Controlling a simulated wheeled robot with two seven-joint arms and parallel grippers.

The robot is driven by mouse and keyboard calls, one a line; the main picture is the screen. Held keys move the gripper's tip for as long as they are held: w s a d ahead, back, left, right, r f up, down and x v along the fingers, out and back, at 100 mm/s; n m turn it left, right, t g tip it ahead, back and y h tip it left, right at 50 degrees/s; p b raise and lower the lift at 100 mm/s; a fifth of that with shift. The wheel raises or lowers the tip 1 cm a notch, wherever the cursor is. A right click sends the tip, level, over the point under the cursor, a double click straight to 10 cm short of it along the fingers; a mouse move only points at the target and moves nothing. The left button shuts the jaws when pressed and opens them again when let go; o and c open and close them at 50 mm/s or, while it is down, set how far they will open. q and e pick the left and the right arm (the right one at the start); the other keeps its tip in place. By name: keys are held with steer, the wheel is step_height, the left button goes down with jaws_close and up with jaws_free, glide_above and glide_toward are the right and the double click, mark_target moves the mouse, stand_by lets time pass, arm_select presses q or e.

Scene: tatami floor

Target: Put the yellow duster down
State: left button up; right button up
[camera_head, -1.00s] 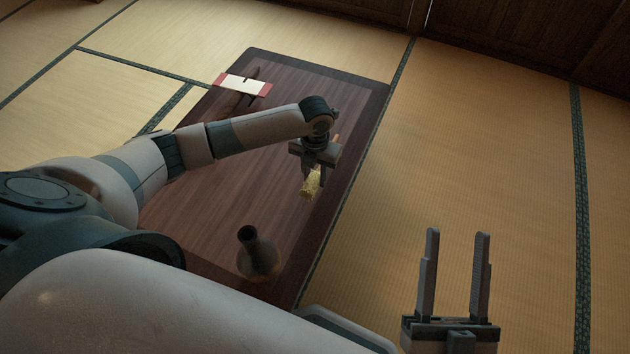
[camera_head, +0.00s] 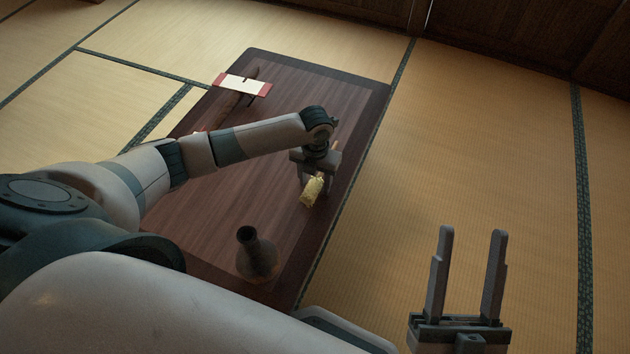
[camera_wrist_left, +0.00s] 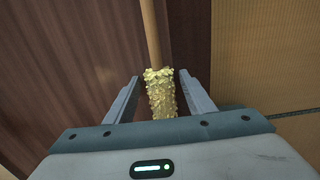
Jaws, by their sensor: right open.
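The yellow duster (camera_head: 311,192) lies near the right edge of the dark wooden table (camera_head: 215,205). Its pale handle points toward the far side and is partly hidden by my left gripper (camera_head: 313,182). In the left wrist view the fluffy yellow head (camera_wrist_left: 161,95) sits between the two fingers, with a gap on each side. The left gripper (camera_wrist_left: 160,92) is open around the duster. My right gripper (camera_head: 468,245) is open and empty, to the right of the table.
A dark vase (camera_head: 257,255) stands at the table's near end. A white and red item (camera_head: 242,84) and a dark stick-like object (camera_head: 228,105) lie at the far left. Tatami floor (camera_head: 480,150) on the right is clear.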

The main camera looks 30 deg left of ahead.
arm_select(q)
steer(key=shift+r, duration=0.1)
steer(key=shift+r, duration=0.6)
step_height(320, 180, up, 2)
steer(key=shift+r+p, duration=0.2)
steer(key=shift+p, duration=0.4)
step_height(320, 180, up, 8)
steer(key=p, duration=0.2)
steer(key=shift+r, duration=0.25)
arm_select(e)
steer(key=w+f+g+h, duration=0.1)
steer(key=w+f+g, duration=0.2)
steer(key=f+g, duration=0.3)
steer(key=shift+w+a+f+h, duration=0.25)
steer(key=shift+w+f+h, duration=0.15)
steer(key=shift+f, duration=1.35)
